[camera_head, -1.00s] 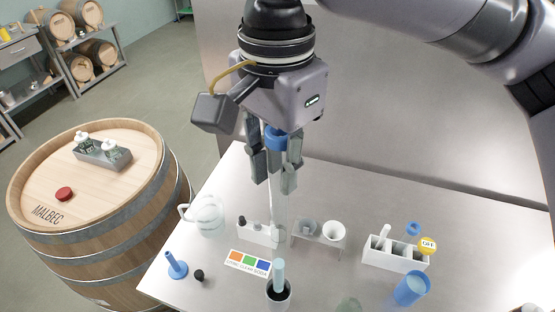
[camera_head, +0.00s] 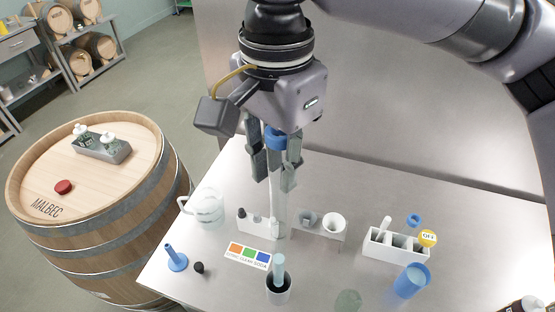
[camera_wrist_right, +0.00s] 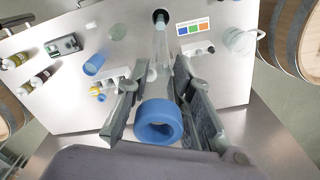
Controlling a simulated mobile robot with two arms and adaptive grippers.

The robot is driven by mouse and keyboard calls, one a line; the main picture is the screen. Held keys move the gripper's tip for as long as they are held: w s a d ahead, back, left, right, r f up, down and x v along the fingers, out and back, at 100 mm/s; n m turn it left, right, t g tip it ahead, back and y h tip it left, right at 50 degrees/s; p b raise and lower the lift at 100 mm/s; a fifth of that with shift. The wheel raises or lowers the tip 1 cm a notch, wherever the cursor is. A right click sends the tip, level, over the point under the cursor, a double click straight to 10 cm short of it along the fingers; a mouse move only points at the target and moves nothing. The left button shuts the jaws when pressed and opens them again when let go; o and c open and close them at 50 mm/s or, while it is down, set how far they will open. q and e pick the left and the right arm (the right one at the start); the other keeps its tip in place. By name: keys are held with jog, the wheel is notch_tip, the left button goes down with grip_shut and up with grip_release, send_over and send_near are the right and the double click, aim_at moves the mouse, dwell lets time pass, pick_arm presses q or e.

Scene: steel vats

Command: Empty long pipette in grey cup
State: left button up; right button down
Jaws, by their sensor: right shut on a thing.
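My right gripper (camera_head: 274,172) points down over the table and is shut on the long pipette (camera_head: 278,208). The pipette is a clear upright tube with a blue ring-shaped top, which shows between the fingers in the right wrist view (camera_wrist_right: 158,121). The grey cup (camera_head: 279,295) stands near the front of the table with a light blue stick upright in it. In the head view the cup is nearer than the pipette's lower part. The tube's tip is hard to make out against the white rack behind it. My left gripper is not in view.
White racks (camera_head: 318,232) stand close around the tube. A glass jug (camera_head: 207,206) is left, a colour card (camera_head: 249,255) is before the racks, and a blue funnel (camera_head: 175,258) is front left. A white holder (camera_head: 396,245) and blue cup (camera_head: 411,282) are right. The back right is clear.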

jog(key=shift+w+p, duration=0.7)
jog(key=shift+w, duration=0.35)
dwell(1.6)
jog(key=shift+w, duration=0.15)
dwell(5.2)
